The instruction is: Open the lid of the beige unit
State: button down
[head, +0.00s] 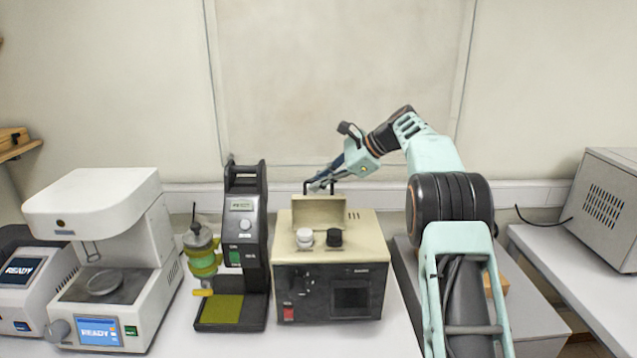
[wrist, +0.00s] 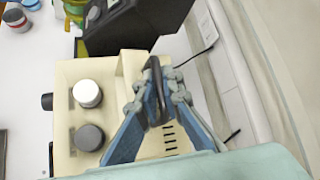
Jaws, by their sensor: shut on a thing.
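The beige unit (head: 373,232) stands on the bench with a dark front panel. Its beige lid (head: 318,210) stands raised, roughly upright, behind a white knob and a black knob; the wrist view shows the lid nearly edge-on (wrist: 130,72). A black handle (wrist: 154,82) is on the lid. My gripper (head: 319,185) reaches in from the right at the lid's top. In the wrist view my gripper (wrist: 160,90) is shut on the handle. The fingers partly cover the handle and the unit's top.
A black tester (head: 247,240) with a green-yellow vessel (head: 203,262) stands close to the left of the unit. A white instrument (head: 105,205) is farther left. The wall is close behind. A grey box (head: 610,205) stands on the right-hand table.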

jog(key=shift+r, duration=0.25)
jog(key=c, duration=2.3)
grip_release()
jog(key=shift+c, duration=0.2)
jog(key=shift+f, duration=0.1)
jog(key=v, duration=1.2)
